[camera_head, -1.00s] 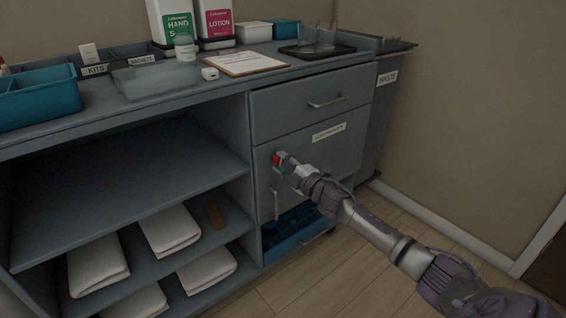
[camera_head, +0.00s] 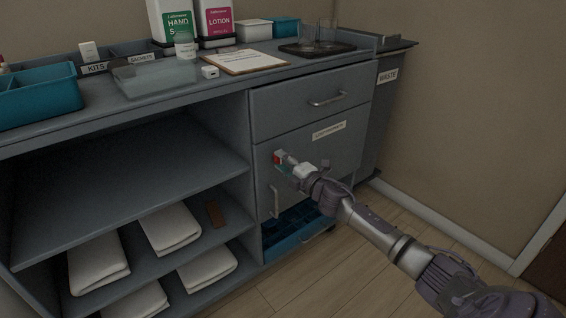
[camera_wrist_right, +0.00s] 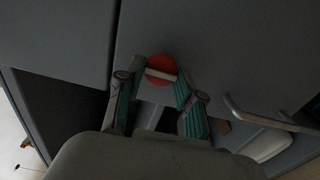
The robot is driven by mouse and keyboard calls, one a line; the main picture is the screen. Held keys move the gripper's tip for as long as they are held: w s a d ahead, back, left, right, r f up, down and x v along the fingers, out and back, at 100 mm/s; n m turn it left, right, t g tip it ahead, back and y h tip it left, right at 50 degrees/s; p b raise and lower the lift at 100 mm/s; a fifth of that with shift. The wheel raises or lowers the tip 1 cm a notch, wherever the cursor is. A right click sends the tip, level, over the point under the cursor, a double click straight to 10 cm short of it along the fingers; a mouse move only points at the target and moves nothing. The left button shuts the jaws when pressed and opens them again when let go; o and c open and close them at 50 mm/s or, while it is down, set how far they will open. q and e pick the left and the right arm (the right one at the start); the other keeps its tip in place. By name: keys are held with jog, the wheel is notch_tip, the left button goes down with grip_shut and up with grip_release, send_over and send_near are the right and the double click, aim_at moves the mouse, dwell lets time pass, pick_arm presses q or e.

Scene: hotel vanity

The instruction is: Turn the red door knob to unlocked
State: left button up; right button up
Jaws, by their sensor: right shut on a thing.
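The red door knob (camera_head: 277,157) is on the grey cabinet door (camera_head: 340,150) under the top drawer, near the door's left edge. In the right wrist view the knob (camera_wrist_right: 160,62) is a red disc with a pale bar across it, tilted slightly down to the right. My right gripper (camera_head: 284,163) reaches it from the lower right. In the wrist view the gripper's fingers (camera_wrist_right: 160,75) stand on both sides of the knob, shut on its bar. The fingertips partly hide the knob in the head view. My left gripper is out of view.
A curved metal handle (camera_head: 274,203) sits below the knob, and another (camera_head: 328,100) is on the drawer above. A blue open bin (camera_head: 290,243) is under the door. Open shelves with folded towels (camera_head: 171,229) are to the left. The floor in front is clear.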

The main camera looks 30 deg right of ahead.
jog(key=o, duration=1.1)
jog(key=s, duration=1.2)
jog(key=shift+d, duration=0.4)
jog(key=shift+f, duration=0.15)
